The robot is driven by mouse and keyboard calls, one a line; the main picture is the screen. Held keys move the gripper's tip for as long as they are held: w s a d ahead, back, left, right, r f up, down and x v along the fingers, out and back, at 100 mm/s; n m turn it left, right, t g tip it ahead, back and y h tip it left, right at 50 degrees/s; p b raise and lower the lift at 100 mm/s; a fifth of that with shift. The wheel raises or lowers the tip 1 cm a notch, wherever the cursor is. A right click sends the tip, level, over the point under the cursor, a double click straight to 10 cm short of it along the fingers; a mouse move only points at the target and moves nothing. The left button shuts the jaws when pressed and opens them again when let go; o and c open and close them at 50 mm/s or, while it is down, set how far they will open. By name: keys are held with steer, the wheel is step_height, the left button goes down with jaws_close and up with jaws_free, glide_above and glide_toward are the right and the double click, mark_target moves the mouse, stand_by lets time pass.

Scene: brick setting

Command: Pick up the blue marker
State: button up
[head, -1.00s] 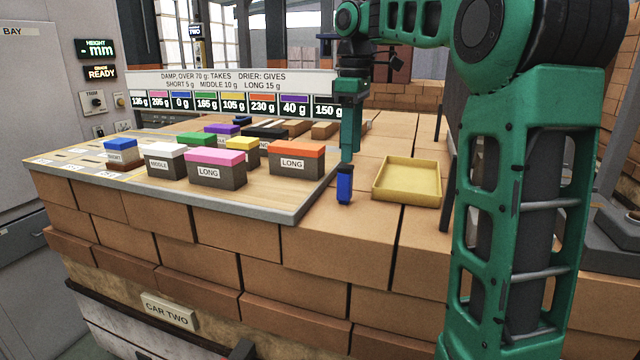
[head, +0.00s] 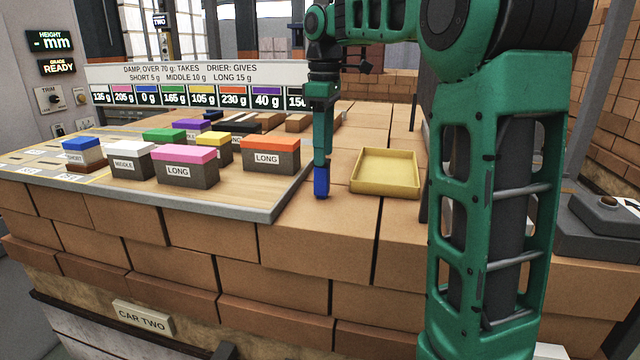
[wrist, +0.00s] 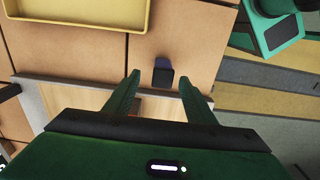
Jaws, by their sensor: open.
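The blue marker (head: 321,183) stands upright on the brick top, between the sorting board and the yellow tray. Its upper part is hidden behind my gripper (head: 322,158), which points down at it in the head view. In the wrist view the marker (wrist: 163,76) shows from above as a dark top with a blue edge. It lies between the tips of my open gripper (wrist: 162,84), with a gap to each finger. I cannot tell how far down the fingers reach along it.
The yellow tray (head: 385,183) is close on the right of the marker. The board (head: 245,204) on the left carries several colour-topped blocks, the orange LONG block (head: 270,155) nearest. A sign with weights (head: 205,75) stands behind. Bare brick lies in front.

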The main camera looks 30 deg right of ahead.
mark_target(322, 177)
steer(key=shift+f, duration=1.3)
steer(key=shift+a+f, duration=0.15)
steer(key=shift+f, duration=1.15)
steer(key=shift+a+f, duration=0.1)
steer(key=shift+f, duration=1.2)
steer(key=c, duration=1.2)
